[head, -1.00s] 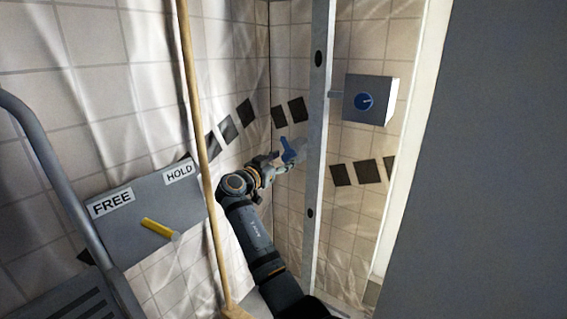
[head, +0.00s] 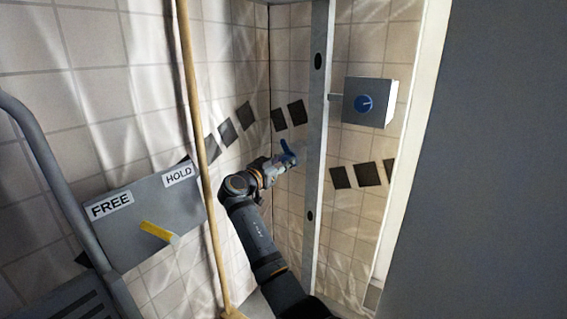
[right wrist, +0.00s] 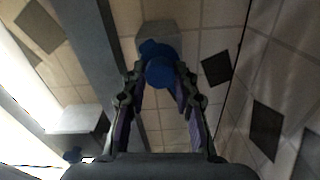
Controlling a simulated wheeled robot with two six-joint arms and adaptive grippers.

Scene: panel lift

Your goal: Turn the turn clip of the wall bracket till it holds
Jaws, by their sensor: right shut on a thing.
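The blue turn clip (head: 288,151) shows in the middle of the head view, left of the metal post. In the right wrist view the clip (right wrist: 161,71) is a round blue knob with a lobe to its upper left, in front of a pale grey block (right wrist: 158,34), which looks like the wall bracket. My right gripper (head: 281,162) reaches it from below left and is shut on it. The fingers (right wrist: 160,82) sit on both sides of the blue knob. My fingers partly hide the clip in the head view. My left gripper is not in view.
A metal post (head: 317,130) stands right of the clip. A grey box with a blue dial (head: 368,104) is on the wall beyond. At left are a wooden pole (head: 197,120) and a grey FREE/HOLD panel (head: 145,222) with a yellow lever (head: 158,232). A large grey surface (head: 480,160) fills the right.

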